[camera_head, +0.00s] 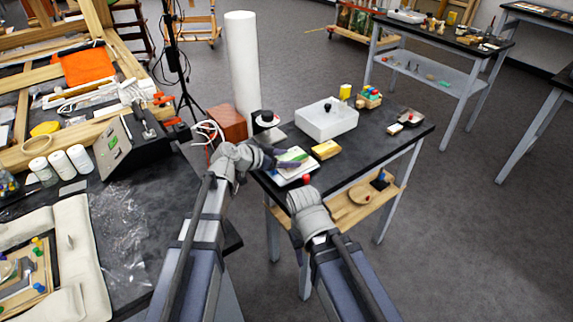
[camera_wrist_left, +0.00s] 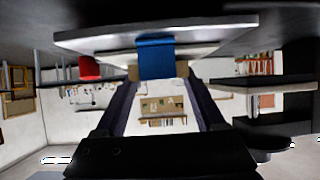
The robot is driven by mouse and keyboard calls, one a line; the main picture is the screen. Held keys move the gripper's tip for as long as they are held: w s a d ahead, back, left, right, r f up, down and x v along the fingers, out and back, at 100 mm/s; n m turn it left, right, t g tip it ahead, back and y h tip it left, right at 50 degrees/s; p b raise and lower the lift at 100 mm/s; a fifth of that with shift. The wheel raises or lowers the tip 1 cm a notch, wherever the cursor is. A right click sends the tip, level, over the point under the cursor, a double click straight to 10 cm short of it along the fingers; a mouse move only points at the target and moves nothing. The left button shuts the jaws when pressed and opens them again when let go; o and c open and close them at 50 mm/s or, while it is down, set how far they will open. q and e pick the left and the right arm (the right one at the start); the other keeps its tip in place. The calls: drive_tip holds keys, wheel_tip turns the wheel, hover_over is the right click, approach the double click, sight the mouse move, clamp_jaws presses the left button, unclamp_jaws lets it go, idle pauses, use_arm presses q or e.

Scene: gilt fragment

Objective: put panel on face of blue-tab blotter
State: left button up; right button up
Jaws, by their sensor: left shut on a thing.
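My left gripper (camera_head: 283,161) is at the near left of the black bench, over a low pale stack (camera_head: 294,176). In the left wrist view its fingers (camera_wrist_left: 157,72) close on the blue tab (camera_wrist_left: 157,56) of a pale blotter slab. A flat piece with white and green on it (camera_head: 296,156) shows beside the fingers in the head view; I cannot tell for certain that it is the panel. A red tab (camera_head: 306,179) shows at the stack's near side and in the left wrist view (camera_wrist_left: 89,68). My right gripper (camera_head: 303,192) is near it; its fingers are hidden.
On the bench (camera_head: 375,135), a yellow block (camera_head: 326,150) lies right of the stack. A white box (camera_head: 326,121) stands behind it. A wooden block tray (camera_head: 369,98) and a small tray (camera_head: 410,118) sit further right. The bench's front right is bare.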

use_arm(q)
drive_tip(key=shift+f, duration=0.15)
drive_tip(key=o, duration=1.3)
drive_tip(key=shift+o, duration=0.2)
drive_tip(key=shift+s+a+r+p, duration=0.15)
drive_tip(key=shift+a+r+p, duration=0.05)
drive_tip(key=shift+r+p, duration=0.2)
drive_tip(key=p+v, duration=0.5)
drive_tip(key=v, duration=0.6)
